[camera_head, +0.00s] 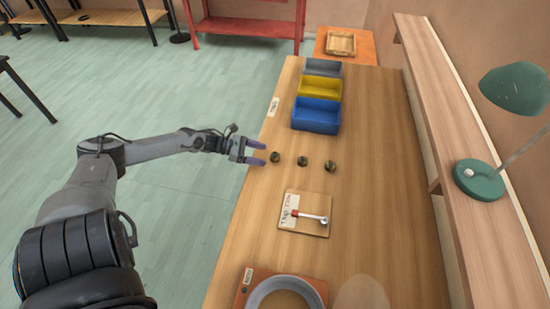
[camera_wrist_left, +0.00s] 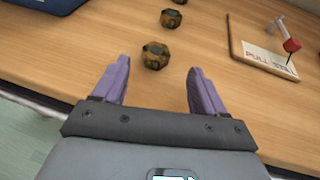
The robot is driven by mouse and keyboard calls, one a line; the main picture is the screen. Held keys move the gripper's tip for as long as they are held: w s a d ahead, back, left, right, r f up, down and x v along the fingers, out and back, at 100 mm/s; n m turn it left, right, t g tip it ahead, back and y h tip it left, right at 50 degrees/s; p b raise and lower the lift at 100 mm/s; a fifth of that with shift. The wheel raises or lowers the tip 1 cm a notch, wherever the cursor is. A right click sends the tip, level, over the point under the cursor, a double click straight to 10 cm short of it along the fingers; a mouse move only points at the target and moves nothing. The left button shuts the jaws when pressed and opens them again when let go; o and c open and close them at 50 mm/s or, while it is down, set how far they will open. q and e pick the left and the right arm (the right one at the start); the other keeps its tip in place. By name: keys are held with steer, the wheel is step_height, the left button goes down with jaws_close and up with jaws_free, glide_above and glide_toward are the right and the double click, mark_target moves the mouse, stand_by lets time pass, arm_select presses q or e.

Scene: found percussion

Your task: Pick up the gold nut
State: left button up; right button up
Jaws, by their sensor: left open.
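Three dark, gold-brown mottled nuts stand in a row on the wooden table: the left nut (camera_head: 275,158), the middle nut (camera_head: 302,162) and the right nut (camera_head: 330,166). I cannot tell from colour which one is the gold nut. My left gripper (camera_head: 262,153) is open and empty, its purple fingers pointing at the left nut from the table's left edge. In the left wrist view the nearest nut (camera_wrist_left: 156,55) lies ahead, between the lines of the fingertips and just beyond them. A second nut (camera_wrist_left: 171,18) is farther off. My right gripper is not in view.
Blue (camera_head: 316,116), yellow (camera_head: 320,89) and grey (camera_head: 322,68) bins stand behind the nuts. A board with a red-tipped hammer (camera_head: 310,217) lies in front, and a round metal pan (camera_head: 286,292) is nearer. A green lamp (camera_head: 479,180) stands on the right shelf.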

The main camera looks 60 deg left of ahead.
mark_target(275, 155)
arm_select(q)
steer(key=x, duration=0.3)
steer(key=shift+w+a+r+b, duration=0.1)
steer(key=shift+w+r+b, duration=0.05)
steer(key=shift+w+b, duration=0.25)
steer(key=shift+x, duration=0.75)
steer(key=c, duration=1.2)
